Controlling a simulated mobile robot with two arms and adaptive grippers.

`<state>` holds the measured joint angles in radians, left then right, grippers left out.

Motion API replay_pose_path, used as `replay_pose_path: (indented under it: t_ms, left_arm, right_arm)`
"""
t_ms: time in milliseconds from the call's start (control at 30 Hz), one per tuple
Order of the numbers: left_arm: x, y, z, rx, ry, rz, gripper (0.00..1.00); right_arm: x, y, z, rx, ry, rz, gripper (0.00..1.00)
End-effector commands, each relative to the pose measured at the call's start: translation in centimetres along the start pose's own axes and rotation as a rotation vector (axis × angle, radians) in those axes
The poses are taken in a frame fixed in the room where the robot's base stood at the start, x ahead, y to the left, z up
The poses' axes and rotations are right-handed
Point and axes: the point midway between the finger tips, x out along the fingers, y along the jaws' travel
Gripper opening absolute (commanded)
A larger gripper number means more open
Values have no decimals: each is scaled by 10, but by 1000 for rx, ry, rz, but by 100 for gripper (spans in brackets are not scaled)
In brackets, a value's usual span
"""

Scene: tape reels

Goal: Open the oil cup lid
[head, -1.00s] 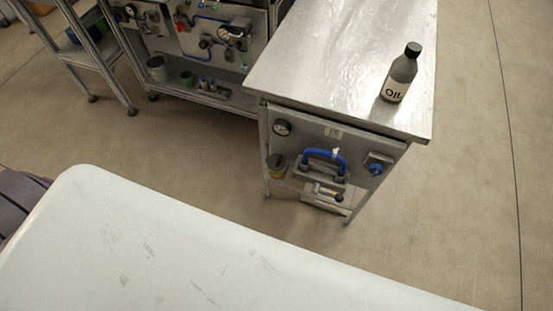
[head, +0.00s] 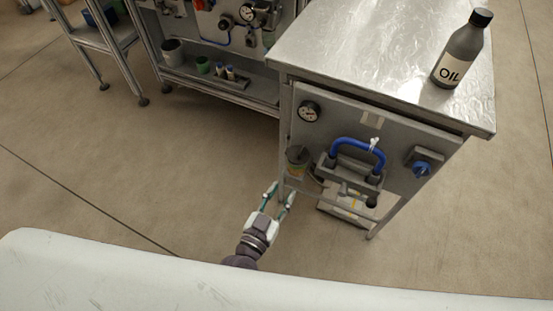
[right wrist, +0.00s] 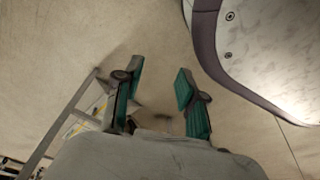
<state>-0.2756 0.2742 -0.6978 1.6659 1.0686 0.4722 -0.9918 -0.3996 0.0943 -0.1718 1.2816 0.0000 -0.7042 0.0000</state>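A small oil cup (head: 297,159) with a grey top and a yellowish lower part is mounted at the left edge of the grey front panel, in the head view. It is too small to tell how its lid sits. The cup is not clearly seen there.
The panel also bears a gauge (head: 309,111), a blue hose (head: 357,146) and a blue knob (head: 421,168). A dark oil bottle (head: 461,52) stands on the metal bench top (head: 350,45). Open floor (head: 170,180) lies to the left.

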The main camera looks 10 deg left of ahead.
Motion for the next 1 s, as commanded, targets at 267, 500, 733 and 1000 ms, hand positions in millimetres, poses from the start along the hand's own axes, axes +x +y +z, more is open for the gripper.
replay_pose_path:
  t_ms: [267,500,733,1000]
  left_arm:
    - [18,2,-17,-18,40,-18,38]
    - [69,1,-18,-17,40,-17,38]
    - [113,1,-19,-16,38,-16,38]
    - [137,0,-20,-16,36,-15,38]
  right_arm:
    - [-3,1,-9,2,7,1,40]
    - [-12,1,-22,4,17,2,40]
    - [-29,2,-39,6,31,4,40]
    - [-44,3,-50,8,38,5,40]
